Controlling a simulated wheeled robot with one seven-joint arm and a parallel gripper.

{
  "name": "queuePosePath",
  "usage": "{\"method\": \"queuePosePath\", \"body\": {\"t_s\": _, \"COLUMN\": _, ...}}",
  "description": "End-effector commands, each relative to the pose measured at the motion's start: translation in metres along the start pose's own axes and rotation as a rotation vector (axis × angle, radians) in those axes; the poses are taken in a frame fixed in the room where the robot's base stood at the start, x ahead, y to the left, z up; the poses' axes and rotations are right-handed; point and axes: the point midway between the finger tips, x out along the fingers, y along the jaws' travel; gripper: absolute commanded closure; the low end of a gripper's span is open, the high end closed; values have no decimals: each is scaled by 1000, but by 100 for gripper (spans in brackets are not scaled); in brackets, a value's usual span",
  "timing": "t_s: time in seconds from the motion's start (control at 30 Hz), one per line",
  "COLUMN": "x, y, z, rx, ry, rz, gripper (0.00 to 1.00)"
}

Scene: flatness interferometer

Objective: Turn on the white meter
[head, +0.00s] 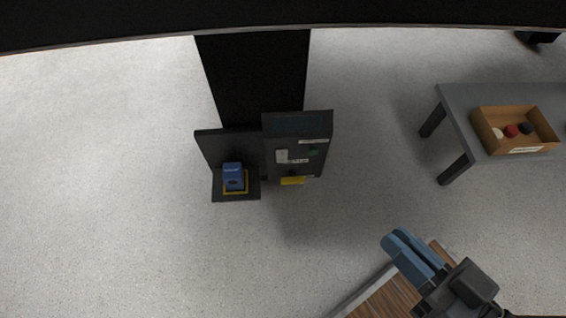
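No thing that I can clearly tell as a white meter shows in the head view. A black upright panel (310,170) near the middle carries a small white piece (281,156), pale labels, a small green part (312,152) and a yellow part (293,181). These are too small to read. A blue device (233,175) stands on a black shelf (222,195) left of the panel, within a yellow outline. My gripper (393,237), with blue fingers close together, is at the lower right, well apart from the panel. I see nothing between the fingers.
A grey table (465,97) at the right bears a wooden tray (486,133) with white, red and black round pieces. A wooden-topped surface (385,302) with a pale edge lies under my gripper. A dark edge crosses the top. The pale floor (110,220) is clear at left.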

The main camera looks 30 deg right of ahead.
Motion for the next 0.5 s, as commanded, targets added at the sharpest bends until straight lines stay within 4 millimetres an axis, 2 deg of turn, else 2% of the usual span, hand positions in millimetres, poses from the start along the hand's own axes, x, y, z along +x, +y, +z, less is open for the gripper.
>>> {"method": "queuePosePath", "body": {"t_s": 0.03, "x": 8, "y": -3, "z": 2, "rx": 124, "ry": 25, "rz": -3, "gripper": 92}}
{"method": "queuePosePath", "body": {"t_s": 0.13, "x": 25, "y": -7, "z": 14, "rx": 431, "ry": 78, "rz": -5, "gripper": 100}}
{"method": "queuePosePath", "body": {"t_s": 0.5, "x": 101, "y": -11, "z": 66, "rx": 1535, "ry": 263, "rz": 5, "gripper": 100}}
